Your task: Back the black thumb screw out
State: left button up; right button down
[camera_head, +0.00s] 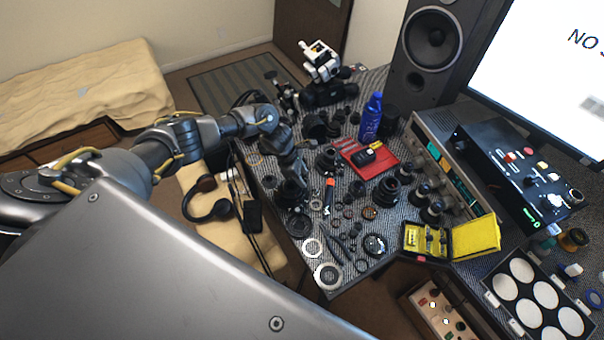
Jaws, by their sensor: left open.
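My left arm reaches in from the left, and my left gripper (292,194) points down over the left part of the desk, among dark lens parts. Its fingers are dark against the dark parts, and it is open with nothing seen held. A black round lens part (300,222) lies just below it in the picture; I cannot tell whether they touch. I cannot pick out the black thumb screw among the many small black pieces; it may be hidden by the gripper. My right gripper is not in view.
A red tray (382,168), a blue bottle (371,117) and several lenses (384,193) crowd the desk. A yellow case (474,238) stands open at the right. Pale rings (327,276) lie near the front corner. Headphones (206,203) are left of the desk.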

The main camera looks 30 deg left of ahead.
pick_arm(q)
grip_shut()
dwell(0.3)
